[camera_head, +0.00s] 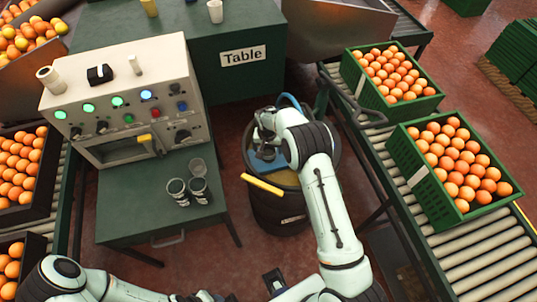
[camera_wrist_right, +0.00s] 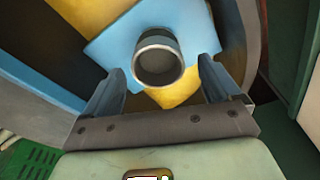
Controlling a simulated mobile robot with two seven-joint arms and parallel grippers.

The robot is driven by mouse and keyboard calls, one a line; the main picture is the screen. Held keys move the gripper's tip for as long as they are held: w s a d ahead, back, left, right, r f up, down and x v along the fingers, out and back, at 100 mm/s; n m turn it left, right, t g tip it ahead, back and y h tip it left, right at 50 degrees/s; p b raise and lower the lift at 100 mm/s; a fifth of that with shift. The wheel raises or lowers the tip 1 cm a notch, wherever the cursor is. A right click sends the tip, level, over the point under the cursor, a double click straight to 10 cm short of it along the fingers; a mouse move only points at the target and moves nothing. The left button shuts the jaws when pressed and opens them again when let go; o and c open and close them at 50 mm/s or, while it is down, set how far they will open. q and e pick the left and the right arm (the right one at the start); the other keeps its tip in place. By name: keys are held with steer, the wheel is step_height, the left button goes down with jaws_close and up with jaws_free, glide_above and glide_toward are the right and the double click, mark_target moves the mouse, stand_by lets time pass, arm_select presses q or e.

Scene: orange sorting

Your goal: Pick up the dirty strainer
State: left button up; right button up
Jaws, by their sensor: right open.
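A grey, cup-like strainer (camera_wrist_right: 158,62) stands among blue and yellow items inside a round bin (camera_head: 283,207). In the right wrist view I look down into its open mouth; whether it is dirty I cannot tell. My right gripper (camera_head: 265,132) reaches down over the bin. In the right wrist view, its open fingers (camera_wrist_right: 163,70) are spread on either side of the strainer, with visible gaps. In the head view the gripper hides most of the strainer. My left arm shows at the bottom left, but its gripper cannot be made out.
Several metal cups (camera_head: 177,190) stand on a green side table (camera_head: 130,215) below a control panel (camera_head: 125,90). A yellow bar (camera_head: 262,185) lies across the bin's near rim. Green crates of oranges (camera_head: 420,175) sit on the roller conveyor (camera_head: 470,250) at right.

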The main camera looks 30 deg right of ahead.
mark_target(269, 152)
step_height(269, 152, down, 4)
steer(key=shift+d+r, duration=0.15)
steer(key=c, duration=1.1)
steer(key=shift+r, duration=0.15)
